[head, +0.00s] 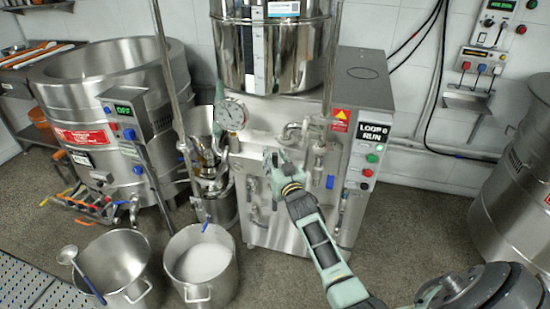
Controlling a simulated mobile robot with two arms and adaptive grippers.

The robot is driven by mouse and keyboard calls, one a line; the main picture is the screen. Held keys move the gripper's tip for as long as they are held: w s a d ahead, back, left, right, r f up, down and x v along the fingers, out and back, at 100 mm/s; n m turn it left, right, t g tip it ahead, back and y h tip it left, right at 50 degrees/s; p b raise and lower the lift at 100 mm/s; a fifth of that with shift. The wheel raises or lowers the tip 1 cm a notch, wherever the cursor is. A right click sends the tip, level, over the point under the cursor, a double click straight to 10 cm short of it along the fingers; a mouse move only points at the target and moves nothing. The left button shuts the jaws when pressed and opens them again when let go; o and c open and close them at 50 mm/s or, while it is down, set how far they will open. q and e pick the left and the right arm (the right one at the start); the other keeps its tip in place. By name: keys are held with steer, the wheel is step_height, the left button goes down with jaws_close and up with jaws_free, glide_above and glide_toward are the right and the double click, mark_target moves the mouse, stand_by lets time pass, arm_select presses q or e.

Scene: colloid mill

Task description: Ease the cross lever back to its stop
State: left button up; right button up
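My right gripper (276,160) is in front of the stainless mill cabinet, with its arm coming up from the lower right. Its two small fingertips look slightly apart, with nothing clearly held between them. A bent metal pipe with a valve fitting (297,130) is just above and to the right of the gripper. A blue-ended handle (330,182) hangs on the cabinet front to its right. I cannot tell which fitting is the cross lever; the gripper hides part of the cabinet front. My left gripper is not clearly in view.
A round gauge (232,114) is left of the gripper, below the polished hopper (270,50). Two steel pots (203,270) (118,268) stand on the floor. A large kettle (100,85) is at left.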

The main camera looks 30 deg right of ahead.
jaws_close()
stand_by(0.3)
stand_by(0.3)
